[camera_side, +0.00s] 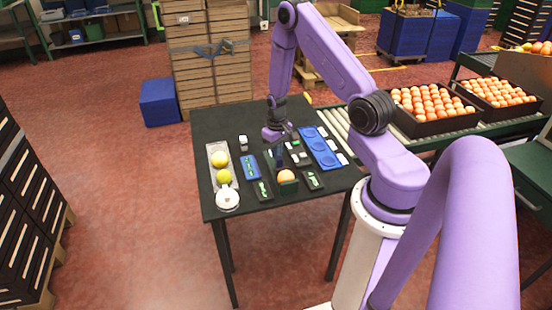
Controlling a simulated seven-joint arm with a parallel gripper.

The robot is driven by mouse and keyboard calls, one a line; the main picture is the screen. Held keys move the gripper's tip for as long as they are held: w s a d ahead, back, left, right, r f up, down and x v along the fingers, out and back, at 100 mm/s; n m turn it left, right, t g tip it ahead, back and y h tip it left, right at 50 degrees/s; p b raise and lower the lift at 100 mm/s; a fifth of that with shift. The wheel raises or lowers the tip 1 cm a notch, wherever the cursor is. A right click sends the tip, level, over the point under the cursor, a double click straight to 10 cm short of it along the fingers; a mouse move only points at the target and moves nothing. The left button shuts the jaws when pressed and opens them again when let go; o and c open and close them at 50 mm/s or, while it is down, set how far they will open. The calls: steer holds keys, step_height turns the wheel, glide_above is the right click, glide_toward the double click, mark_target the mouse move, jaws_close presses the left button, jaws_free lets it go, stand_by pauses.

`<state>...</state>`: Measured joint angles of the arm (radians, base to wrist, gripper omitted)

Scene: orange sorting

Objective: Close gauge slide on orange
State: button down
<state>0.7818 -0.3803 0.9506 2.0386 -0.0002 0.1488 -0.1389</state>
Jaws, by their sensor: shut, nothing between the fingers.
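An orange (286,175) sits in a small dark green holder (288,187) near the front middle of the black table. This looks like the gauge; its slide is too small to make out. My gripper (281,153) points down just behind the orange, over the middle of the table. Its fingers are shut with nothing between them, and they look apart from the orange, though the small picture leaves the exact gap unclear.
A blue tray (250,167) and a long blue tray (320,148) flank the middle. The table's (213,118) back left is clear.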

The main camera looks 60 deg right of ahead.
steer(key=shift+s, duration=0.1)
stand_by(0.5)
steer(key=shift+w+d, duration=0.65)
steer(key=shift+w, duration=0.1)
step_height(320, 180, up, 8)
stand_by(0.8)
steer(key=s+a+r+n, duration=0.2)
steer(key=a+r+n, duration=0.3)
steer(key=a, duration=0.6)
steer(key=s+a+r+n, duration=0.3)
steer(key=a+r, duration=0.4)
steer(key=a, duration=0.4)
steer(key=s+a+r+n, duration=0.3)
steer(key=s, duration=0.6)
steer(key=s+a+r+n, duration=0.3)
steer(key=s+n, duration=0.1)
steer(key=s, duration=0.6)
steer(key=shift+a+r+n, duration=0.2)
steer(key=shift+a+n, duration=0.1)
